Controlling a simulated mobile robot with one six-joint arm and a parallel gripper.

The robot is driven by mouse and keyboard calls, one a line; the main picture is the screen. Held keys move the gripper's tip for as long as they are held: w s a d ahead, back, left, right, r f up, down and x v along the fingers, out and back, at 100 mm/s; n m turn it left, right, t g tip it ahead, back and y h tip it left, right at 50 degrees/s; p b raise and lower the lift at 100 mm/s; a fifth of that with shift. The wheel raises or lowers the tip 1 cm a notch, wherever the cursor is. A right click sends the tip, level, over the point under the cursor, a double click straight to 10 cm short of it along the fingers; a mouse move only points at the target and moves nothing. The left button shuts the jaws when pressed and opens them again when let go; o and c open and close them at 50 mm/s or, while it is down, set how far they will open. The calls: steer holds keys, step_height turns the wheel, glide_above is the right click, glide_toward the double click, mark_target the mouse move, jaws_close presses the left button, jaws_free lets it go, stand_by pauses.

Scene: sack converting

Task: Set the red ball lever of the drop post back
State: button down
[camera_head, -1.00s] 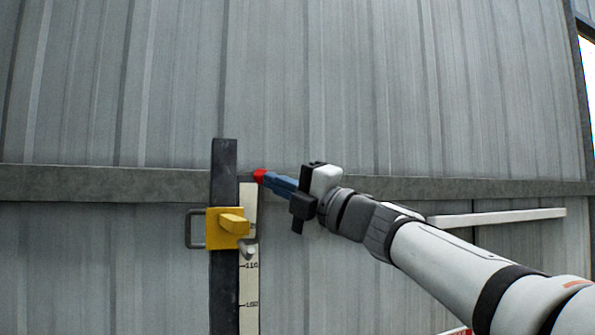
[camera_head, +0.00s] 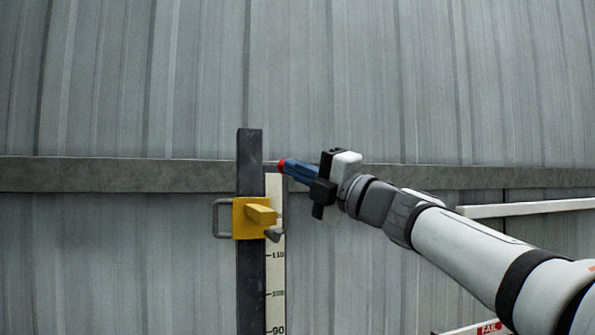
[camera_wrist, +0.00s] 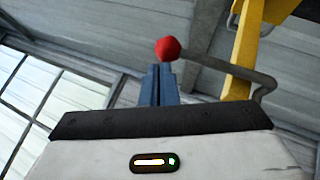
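The drop post (camera_head: 250,270) is a dark upright bar with a yellow bracket (camera_head: 246,218). The red ball (camera_head: 281,166) shows above and right of the bracket, at the tips of my gripper. In the wrist view, the red ball (camera_wrist: 168,48) sits at the far end of a bent grey lever rod (camera_wrist: 235,72), which runs right beside a yellow part (camera_wrist: 246,55). My gripper (camera_wrist: 161,68) has its blue fingers close together, with only a thin gap. The ball looks beyond or against the fingertips, not between them; whether they touch is unclear.
A white numbered scale (camera_head: 275,290) stands along the post's right side. A grey loop handle (camera_head: 221,218) sticks out left of the bracket. A corrugated wall with a horizontal grey rail (camera_head: 120,175) is behind. A white bar (camera_head: 530,208) lies behind my arm.

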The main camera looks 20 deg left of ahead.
steer(key=s+d+f+b, duration=0.2)
steer(key=s+d+b, duration=0.3)
steer(key=d, duration=0.5)
steer(key=shift+s+d+f, duration=0.2)
steer(key=shift+s+d, duration=0.2)
steer(key=shift+s, duration=0.65)
